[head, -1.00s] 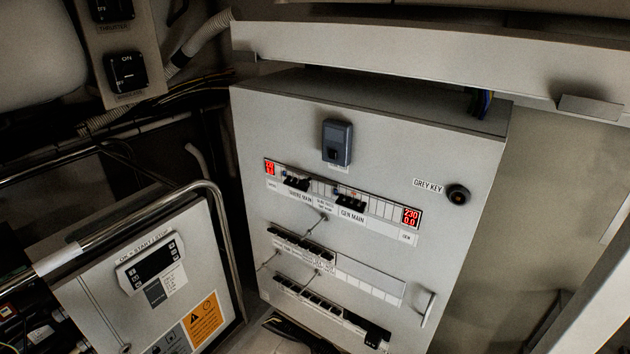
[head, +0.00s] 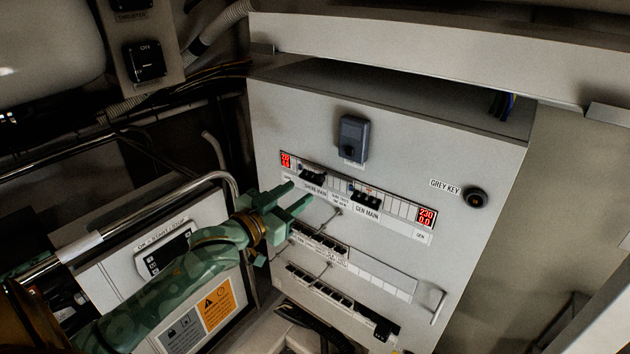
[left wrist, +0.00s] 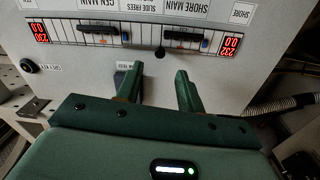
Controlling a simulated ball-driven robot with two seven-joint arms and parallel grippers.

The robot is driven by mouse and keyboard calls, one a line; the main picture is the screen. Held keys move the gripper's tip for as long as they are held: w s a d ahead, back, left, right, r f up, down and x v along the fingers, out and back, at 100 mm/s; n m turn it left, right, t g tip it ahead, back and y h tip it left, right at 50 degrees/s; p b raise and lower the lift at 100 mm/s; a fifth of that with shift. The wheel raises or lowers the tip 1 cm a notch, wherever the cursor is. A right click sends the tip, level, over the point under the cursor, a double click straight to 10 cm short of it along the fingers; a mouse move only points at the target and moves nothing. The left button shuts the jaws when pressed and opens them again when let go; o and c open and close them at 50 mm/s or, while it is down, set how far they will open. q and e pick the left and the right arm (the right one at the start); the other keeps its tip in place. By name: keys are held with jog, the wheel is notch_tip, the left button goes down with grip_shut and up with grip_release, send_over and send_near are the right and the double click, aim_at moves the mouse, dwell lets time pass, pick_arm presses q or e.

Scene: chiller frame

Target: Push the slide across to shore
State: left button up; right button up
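The grey panel (head: 400,130) carries a strip with the SHORE MAIN breaker (head: 313,177) and the GEN MAIN breaker (head: 366,199). In the left wrist view the SHORE MAIN breaker (left wrist: 186,35) is right and the GEN MAIN breaker (left wrist: 97,29) left, with a SLIDE label between them. A small black knob on a stem (left wrist: 160,52) shows there, perhaps the slide's; I cannot be sure. My left gripper (head: 299,194) is open and empty before the strip's shore end. In the left wrist view its fingertips (left wrist: 160,69) straddle the knob's line, apart from it. My right gripper is out of view.
A blue-grey box (head: 352,139) sticks out above the strip. The GREY KEY switch (head: 474,199) is at the right, a handle (head: 432,305) lower down. A metal rail (head: 130,220) and the start/stop cabinet (head: 222,298) lie left, near my left arm.

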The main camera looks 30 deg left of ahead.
aim_at(318, 179)
pick_arm(q)
jog(key=w, duration=0.4)
jog(key=w+d, duration=0.1)
jog(key=w, duration=0.2)
jog(key=shift+s+a, duration=0.1)
